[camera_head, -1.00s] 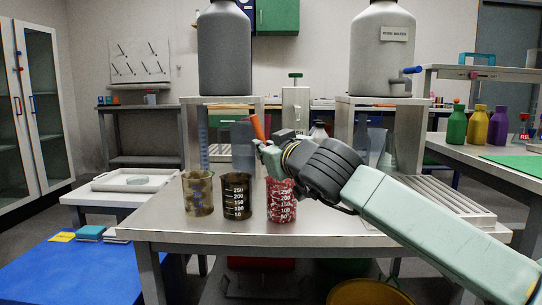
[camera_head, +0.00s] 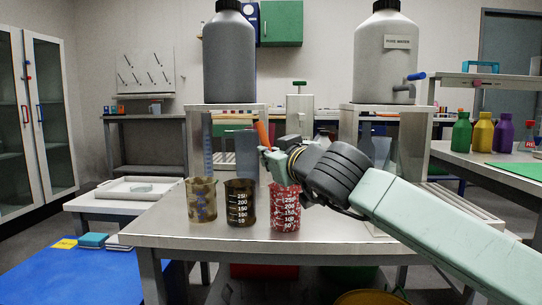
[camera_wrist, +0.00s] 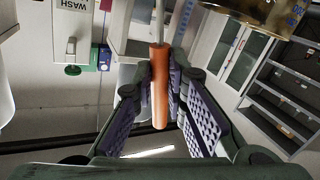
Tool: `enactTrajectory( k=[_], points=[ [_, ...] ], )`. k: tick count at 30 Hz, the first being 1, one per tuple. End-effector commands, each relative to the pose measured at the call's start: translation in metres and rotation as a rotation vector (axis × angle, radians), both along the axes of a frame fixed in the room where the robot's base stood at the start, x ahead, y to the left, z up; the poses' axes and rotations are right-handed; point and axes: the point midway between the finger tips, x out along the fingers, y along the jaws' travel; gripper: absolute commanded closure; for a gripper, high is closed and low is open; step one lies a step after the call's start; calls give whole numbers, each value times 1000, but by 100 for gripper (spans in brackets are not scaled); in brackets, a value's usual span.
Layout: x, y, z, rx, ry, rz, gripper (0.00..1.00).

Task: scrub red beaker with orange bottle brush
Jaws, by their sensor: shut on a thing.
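The red-speckled beaker (camera_head: 285,212) stands upright on the metal table, rightmost of three beakers. My gripper (camera_head: 267,151) is above it and slightly left, shut on the orange bottle brush (camera_head: 262,132). The orange handle sticks up out of the fingers, leaning a little left. In the wrist view the orange handle (camera_wrist: 160,88) lies between the two padded fingers (camera_wrist: 161,76), and a thin pale shaft runs on to the top edge. The bristle end is hidden behind my gripper in the head view, so I cannot tell whether it is inside the beaker.
A dark brown beaker (camera_head: 240,203) and a yellowish stained beaker (camera_head: 202,200) stand left of the red one. Behind them are a grey tank (camera_head: 229,60) and a white tank (camera_head: 385,55) on stands. The table front (camera_head: 210,240) is clear.

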Motion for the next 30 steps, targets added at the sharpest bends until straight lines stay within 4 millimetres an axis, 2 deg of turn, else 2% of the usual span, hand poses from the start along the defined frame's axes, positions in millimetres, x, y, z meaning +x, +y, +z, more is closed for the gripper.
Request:
enactTrajectory(
  k=[14,30],
  points=[
    [0,-3,1,0,1,-1,100],
    [0,-2,44,-1,-3,0,100]
  ],
)
